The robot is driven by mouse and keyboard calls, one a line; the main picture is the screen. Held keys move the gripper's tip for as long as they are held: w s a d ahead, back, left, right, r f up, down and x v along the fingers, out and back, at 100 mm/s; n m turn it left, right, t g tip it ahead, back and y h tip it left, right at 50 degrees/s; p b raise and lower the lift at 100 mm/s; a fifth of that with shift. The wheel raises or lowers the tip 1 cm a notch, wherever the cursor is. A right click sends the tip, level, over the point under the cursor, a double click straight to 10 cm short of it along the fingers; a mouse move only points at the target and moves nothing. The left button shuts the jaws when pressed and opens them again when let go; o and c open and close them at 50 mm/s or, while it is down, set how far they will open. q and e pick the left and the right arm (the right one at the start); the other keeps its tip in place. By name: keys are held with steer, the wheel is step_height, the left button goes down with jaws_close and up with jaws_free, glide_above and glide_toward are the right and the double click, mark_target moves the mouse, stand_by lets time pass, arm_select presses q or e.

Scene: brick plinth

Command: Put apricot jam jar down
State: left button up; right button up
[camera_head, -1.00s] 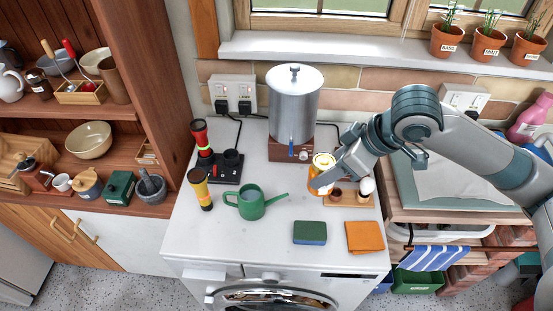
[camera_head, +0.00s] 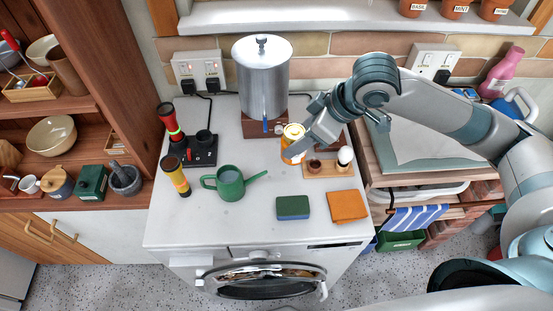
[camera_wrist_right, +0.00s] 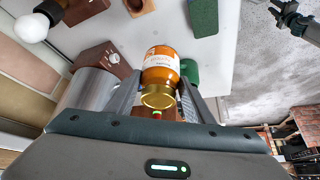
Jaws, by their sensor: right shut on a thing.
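The apricot jam jar (camera_head: 292,139), orange with a white label and gold lid, is between the fingers of my right gripper (camera_head: 300,146), which is shut on it. In the right wrist view the jar (camera_wrist_right: 160,66) sits between both fingers, lid toward the camera. It is over the white worktop (camera_head: 235,228), in front of the metal dispenser and behind a small wooden board; whether its base touches the top I cannot tell. A dark jointed part at the wrist view's top right looks like my left gripper (camera_wrist_right: 290,14); its opening is unclear.
The metal dispenser (camera_head: 262,80) stands close behind the jar. A green watering can (camera_head: 230,183), a sponge (camera_head: 292,208) and an orange cloth (camera_head: 347,206) lie nearer. The front left of the worktop is clear.

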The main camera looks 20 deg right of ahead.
step_height(320, 180, down, 11)
steer(key=shift+p, duration=0.9)
steer(key=shift+a, duration=0.1)
steer(key=shift+w+a+r, duration=0.1)
steer(key=shift+w+a, duration=0.05)
steer(key=shift+w, duration=0.05)
steer(key=w+a+p, duration=0.2)
steer(key=shift+w+a+f+p, duration=0.1)
steer(key=shift+a+f+p, duration=0.2)
steer(key=shift+f+p, duration=0.1)
steer(key=shift+f, duration=0.3)
steer(key=shift+f, duration=0.15)
steer(key=o, duration=1.3)
